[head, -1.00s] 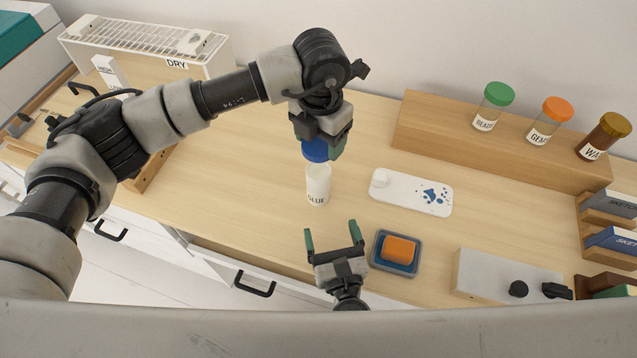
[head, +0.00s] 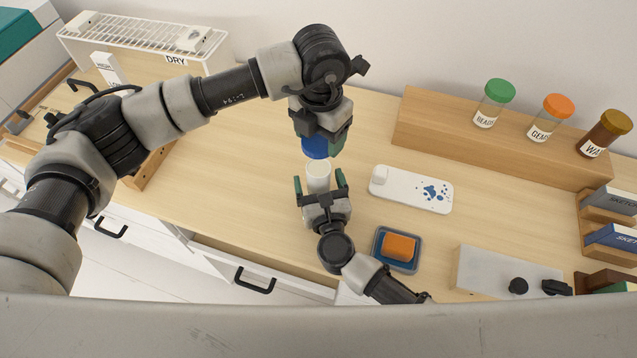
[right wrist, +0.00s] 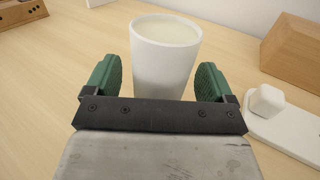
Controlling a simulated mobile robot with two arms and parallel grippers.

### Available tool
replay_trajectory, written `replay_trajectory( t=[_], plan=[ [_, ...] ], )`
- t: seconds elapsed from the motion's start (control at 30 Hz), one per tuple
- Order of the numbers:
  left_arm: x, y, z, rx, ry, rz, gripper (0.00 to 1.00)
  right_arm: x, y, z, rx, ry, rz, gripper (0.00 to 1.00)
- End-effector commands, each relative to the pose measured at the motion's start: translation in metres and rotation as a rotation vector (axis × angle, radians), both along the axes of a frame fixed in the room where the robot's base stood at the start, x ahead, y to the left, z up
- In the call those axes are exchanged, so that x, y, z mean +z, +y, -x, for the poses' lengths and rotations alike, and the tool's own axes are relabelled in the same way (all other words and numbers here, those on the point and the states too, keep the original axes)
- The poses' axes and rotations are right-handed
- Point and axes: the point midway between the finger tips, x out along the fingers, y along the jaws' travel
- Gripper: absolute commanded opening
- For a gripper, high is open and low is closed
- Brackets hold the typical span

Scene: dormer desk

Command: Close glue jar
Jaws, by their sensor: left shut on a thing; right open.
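The white glue jar (head: 318,176) stands upright and uncapped on the desk. In the right wrist view the jar (right wrist: 165,62) is open at the top, with pale glue inside. My right gripper (head: 320,188) is open, with its green fingers on either side of the jar; gaps show between fingers and jar. My right gripper's fingers also show in the right wrist view (right wrist: 165,85). My left gripper (head: 318,138) is above the jar, pointing down, shut on the blue lid (head: 316,149). The lid is apart from the jar. The jar's label is hidden in the head view.
A white plate with blue spots (head: 412,190) lies right of the jar. An orange block (head: 399,246) sits on a blue tray (head: 381,262) nearer the front. A wooden shelf (head: 440,137) with several capped jars stands at back right. A grey box (head: 490,268) is at front right.

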Motion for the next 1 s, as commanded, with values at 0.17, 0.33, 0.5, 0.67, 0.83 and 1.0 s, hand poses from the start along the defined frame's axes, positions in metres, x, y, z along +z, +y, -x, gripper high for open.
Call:
replay_trajectory(
  t=[0.17,0.33,0.5,0.67,0.83,1.0],
  plan=[
    [0.0001,-0.0001,0.0001,0.0,0.0,0.0,0.39,0.0004,0.001,-0.0037,0.001,0.0,-0.001,0.84],
    [0.0001,-0.0001,0.0,0.0,0.0,0.0,0.39,0.0004,0.001,-0.0035,0.0,0.0,-0.001,0.84],
    [0.0001,-0.0001,0.0,0.0,0.0,0.0,0.39,0.0003,0.0009,-0.0033,0.0,0.0,0.0,0.6],
    [0.0001,-0.0001,0.0,0.0,0.0,0.0,0.39,0.0003,0.0008,-0.0032,0.0,0.0,0.0,0.35],
    [0.0001,-0.0001,0.0,0.0,0.0,0.0,0.39,0.0003,0.0008,-0.0032,0.0,0.0,0.0,0.12],
    [-0.0085,0.0,0.0002,0.0,0.002,0.0,0.39,0.0002,0.0008,-0.0031,0.0,0.0,0.0,0.12]
  ],
)
